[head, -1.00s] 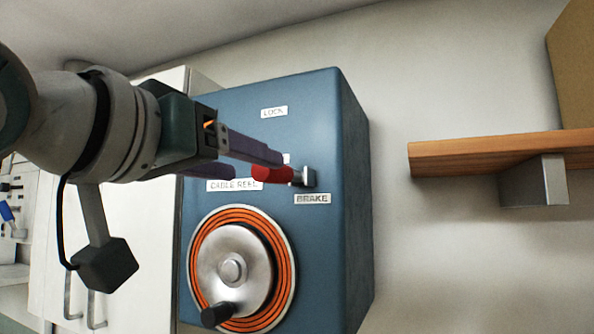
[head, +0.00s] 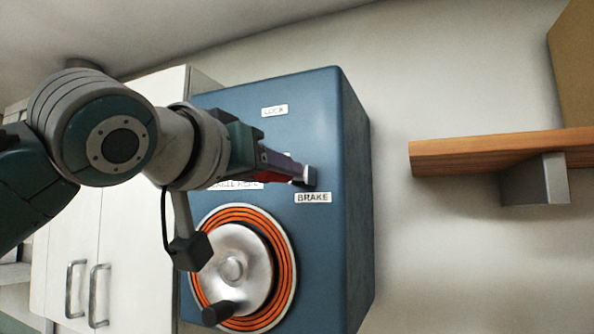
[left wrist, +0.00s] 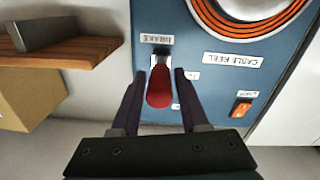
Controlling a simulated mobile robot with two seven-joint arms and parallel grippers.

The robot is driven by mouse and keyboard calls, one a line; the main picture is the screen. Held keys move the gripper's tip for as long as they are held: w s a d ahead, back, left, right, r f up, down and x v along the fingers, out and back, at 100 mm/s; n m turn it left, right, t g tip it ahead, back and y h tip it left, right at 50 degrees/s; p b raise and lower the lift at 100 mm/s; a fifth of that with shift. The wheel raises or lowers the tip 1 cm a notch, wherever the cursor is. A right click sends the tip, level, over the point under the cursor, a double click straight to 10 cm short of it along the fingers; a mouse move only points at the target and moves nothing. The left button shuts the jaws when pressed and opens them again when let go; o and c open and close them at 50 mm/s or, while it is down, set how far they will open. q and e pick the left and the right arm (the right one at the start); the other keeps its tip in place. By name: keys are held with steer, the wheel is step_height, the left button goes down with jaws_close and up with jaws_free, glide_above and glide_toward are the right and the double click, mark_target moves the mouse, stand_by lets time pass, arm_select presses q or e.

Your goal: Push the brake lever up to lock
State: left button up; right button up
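The brake lever has a red handle (left wrist: 160,88) on a small grey mount (head: 309,176) on the front of the blue cable reel cabinet (head: 352,230). The BRAKE label (head: 313,197) is below the mount in the head view, and the LOCK label (head: 274,111) is higher up. My left gripper (left wrist: 160,74) is open, its two dark fingers on either side of the red handle. In the left wrist view, gaps show between handle and fingers. In the head view my arm and fingers hide most of the handle. My right gripper is out of view.
The orange-ringed reel with a crank (head: 232,265) is below my left gripper. A wooden shelf (head: 480,152) on a grey bracket sticks out at the right. A white cupboard (head: 115,240) stands at the left. An orange switch (left wrist: 242,109) shows in the left wrist view.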

arm_select(q)
jaws_close()
stand_by(1.0)
